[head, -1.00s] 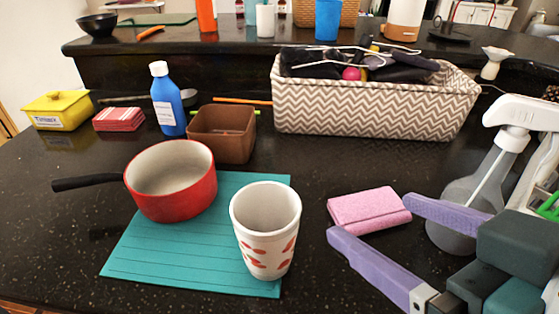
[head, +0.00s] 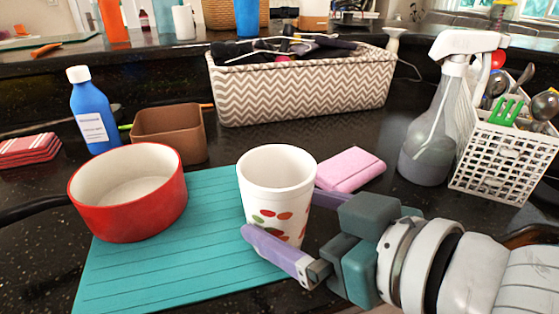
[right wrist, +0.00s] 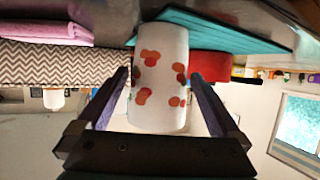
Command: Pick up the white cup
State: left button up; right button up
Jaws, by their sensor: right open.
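The white cup (head: 275,180), with red and green spots, stands upright on the right part of the teal mat (head: 190,270) in the head view. My right gripper (head: 278,217) is open, coming from the right, with one purple finger in front of the cup and the other partly hidden behind it. In the right wrist view the cup (right wrist: 158,75) appears upside down between the two spread fingers (right wrist: 160,88). Gaps show beside the cup there, and I see no firm grip. My left gripper is not in view.
A red pot (head: 130,200) stands left of the cup on the mat. A pink sponge (head: 350,168) lies just behind the gripper. A spray bottle (head: 430,130) and white utensil basket (head: 505,160) stand to the right. A zigzag-patterned basket (head: 300,92) is at the back.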

jog(key=x, duration=0.3)
jog(key=shift+w+a+f, duration=0.1)
jog(key=shift+w+f, duration=0.05)
jog(key=c, duration=1.4)
